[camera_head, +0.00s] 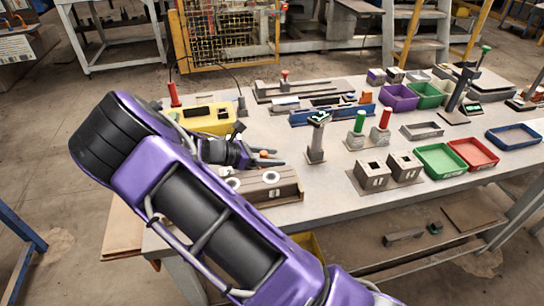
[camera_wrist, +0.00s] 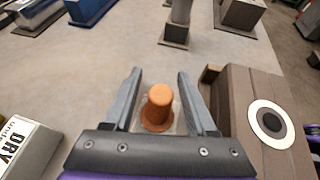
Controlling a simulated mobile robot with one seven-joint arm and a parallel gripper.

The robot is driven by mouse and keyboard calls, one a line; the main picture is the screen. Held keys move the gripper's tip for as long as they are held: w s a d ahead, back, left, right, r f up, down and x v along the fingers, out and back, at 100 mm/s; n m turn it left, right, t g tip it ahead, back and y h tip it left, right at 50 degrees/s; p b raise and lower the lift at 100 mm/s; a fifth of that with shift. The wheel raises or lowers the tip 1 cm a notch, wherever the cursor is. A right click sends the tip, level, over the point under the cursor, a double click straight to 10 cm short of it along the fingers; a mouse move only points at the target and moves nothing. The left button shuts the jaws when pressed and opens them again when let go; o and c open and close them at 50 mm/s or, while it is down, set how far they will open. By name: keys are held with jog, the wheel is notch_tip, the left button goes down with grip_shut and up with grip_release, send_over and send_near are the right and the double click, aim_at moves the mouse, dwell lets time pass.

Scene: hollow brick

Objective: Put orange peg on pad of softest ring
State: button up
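The orange peg (camera_wrist: 159,98) stands between the two fingers of my gripper (camera_wrist: 159,74) in the wrist view, with a gap on each side. Its wider base rests on a pale patch. My gripper is open; in the head view my gripper (camera_head: 282,158) is low over the table, and only a bit of the orange peg (camera_head: 264,153) shows. A brown block (camera_head: 285,191) lies beside my gripper, with two white rings (camera_head: 271,177) on top. In the wrist view one white ring (camera_wrist: 252,122) with a dark centre shows close up. Ring softness cannot be told.
A yellow box (camera_head: 222,122) stands behind my gripper. A grey post (camera_head: 316,145) stands to its right, and two grey hollow blocks (camera_head: 372,180) stand farther right. Table (camera_head: 345,215) space in front of the post is clear.

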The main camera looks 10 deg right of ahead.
jog(key=shift+a+r, duration=0.1)
jog(key=shift+r, duration=0.05)
jog(key=v, duration=1.2)
jog(key=shift+p, duration=0.35)
